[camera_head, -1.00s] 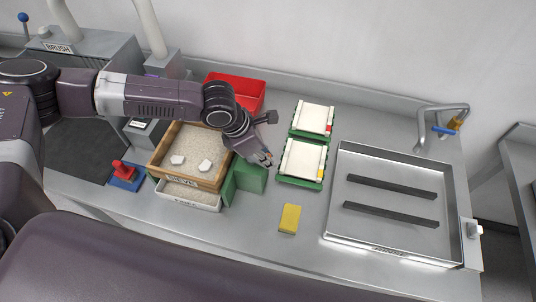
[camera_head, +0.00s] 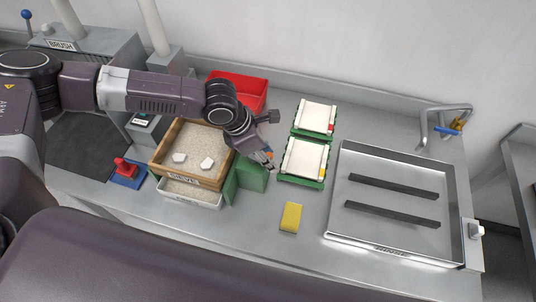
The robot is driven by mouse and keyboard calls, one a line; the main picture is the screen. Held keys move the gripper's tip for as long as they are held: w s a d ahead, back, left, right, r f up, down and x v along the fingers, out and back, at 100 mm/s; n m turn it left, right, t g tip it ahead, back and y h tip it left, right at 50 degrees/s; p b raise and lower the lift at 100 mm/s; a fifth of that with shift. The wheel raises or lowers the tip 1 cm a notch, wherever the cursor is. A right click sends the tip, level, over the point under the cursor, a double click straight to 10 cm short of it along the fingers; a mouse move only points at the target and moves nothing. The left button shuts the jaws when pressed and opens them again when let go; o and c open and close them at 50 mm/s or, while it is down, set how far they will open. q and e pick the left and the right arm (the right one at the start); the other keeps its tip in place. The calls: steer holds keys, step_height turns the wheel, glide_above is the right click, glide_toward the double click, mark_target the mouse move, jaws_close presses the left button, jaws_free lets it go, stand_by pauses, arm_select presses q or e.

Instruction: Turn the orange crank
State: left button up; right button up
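My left gripper (camera_head: 262,158) points down at the right side of a wooden-framed sieve box (camera_head: 183,181), just above a green block (camera_head: 252,176). A small orange bit (camera_head: 268,153) shows at its fingertips; it may be part of the orange crank, but the gripper and wrist hide most of that spot. I cannot tell whether the fingers touch it or whether they are open or shut. The sieve box holds pale grit and two white lumps (camera_head: 207,163). My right gripper is not in view.
A red bin (camera_head: 254,84) stands behind the wrist. Green-framed trays (camera_head: 300,182) with white slabs lie to the right, with a yellow block (camera_head: 291,217) in front. A metal sink (camera_head: 338,236) and tap (camera_head: 430,125) are farther right. Bare counter lies around the yellow block.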

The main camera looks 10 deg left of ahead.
mark_target(259, 169)
arm_select(q)
steer(key=v, duration=0.7)
steer(key=shift+r, duration=0.25)
stand_by(1.0)
